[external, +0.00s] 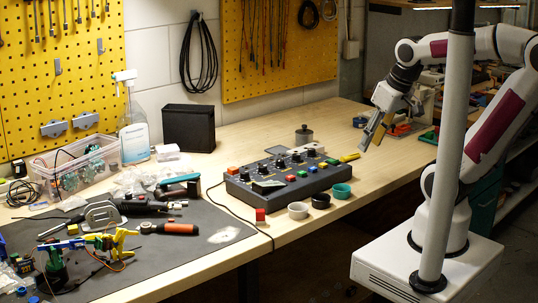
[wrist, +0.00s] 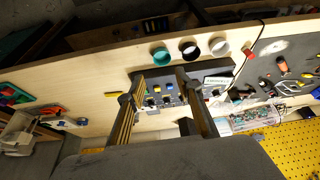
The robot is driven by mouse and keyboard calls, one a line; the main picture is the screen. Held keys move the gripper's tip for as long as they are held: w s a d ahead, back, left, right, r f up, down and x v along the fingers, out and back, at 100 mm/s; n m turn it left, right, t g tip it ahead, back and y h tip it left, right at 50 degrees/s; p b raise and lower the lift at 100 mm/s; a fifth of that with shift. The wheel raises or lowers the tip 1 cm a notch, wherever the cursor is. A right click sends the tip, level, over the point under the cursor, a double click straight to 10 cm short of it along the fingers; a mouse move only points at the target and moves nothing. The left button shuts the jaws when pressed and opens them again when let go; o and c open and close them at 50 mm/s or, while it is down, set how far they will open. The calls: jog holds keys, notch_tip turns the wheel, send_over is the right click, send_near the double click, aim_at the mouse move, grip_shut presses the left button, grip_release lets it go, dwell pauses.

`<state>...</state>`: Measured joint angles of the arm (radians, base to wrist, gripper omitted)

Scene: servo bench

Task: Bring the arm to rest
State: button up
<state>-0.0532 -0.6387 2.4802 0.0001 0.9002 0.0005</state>
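My gripper (external: 371,142) hangs in the air above the right part of the bench, to the right of the dark control box, pointing down. In the wrist view my gripper (wrist: 158,72) has its two fingers spread apart with nothing between them. The dark control box (external: 250,193) with knobs and coloured buttons lies on the wooden bench (external: 350,112). It shows between and beyond the fingers in the wrist view (wrist: 164,96). My arm is bent, its base on a white pedestal at the right.
A white cup (external: 298,210), a black cup (external: 321,201) and a teal cup (external: 342,190) line the box's front, near a red block (external: 260,214). A yellow piece (external: 349,157) lies right of the box. A grey pole (external: 452,150) stands in front of my arm. Tools clutter the dark mat (external: 195,255).

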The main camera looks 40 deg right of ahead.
jog(key=shift+s+d+r+m+t, duration=0.3)
jog(key=shift+s+d+r+t, duration=0.25)
jog(key=shift+r, duration=0.25)
dwell(3.0)
jog(key=shift+d, duration=0.1)
